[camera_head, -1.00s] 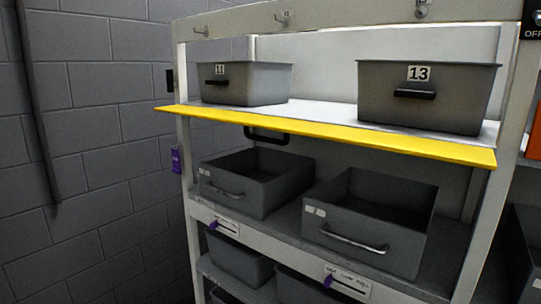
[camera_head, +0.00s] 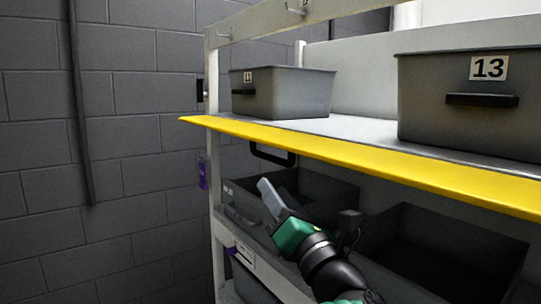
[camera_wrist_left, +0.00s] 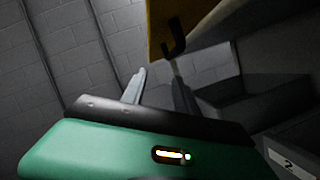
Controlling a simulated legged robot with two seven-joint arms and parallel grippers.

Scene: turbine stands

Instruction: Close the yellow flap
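The yellow flap (camera_head: 350,155) sticks out flat along the front of the upper shelf, its yellow edge towards me. A black handle (camera_head: 272,156) hangs from its underside near the left end. In the left wrist view the flap (camera_wrist_left: 190,18) shows at the top, with the dark handle (camera_wrist_left: 174,40) under it. My left gripper (camera_head: 267,190) is below the handle, in front of the lower bins, and apart from it. Its two fingers (camera_wrist_left: 158,85) stand apart in the wrist view with nothing between them. My right gripper is not in view.
Grey bins 11 (camera_head: 285,92) and 13 (camera_head: 460,110) stand on the upper shelf. Open dark bins (camera_head: 440,250) sit on the shelf below. A white upright post (camera_head: 214,180) bounds the rack at left, beside a grey block wall (camera_head: 130,130).

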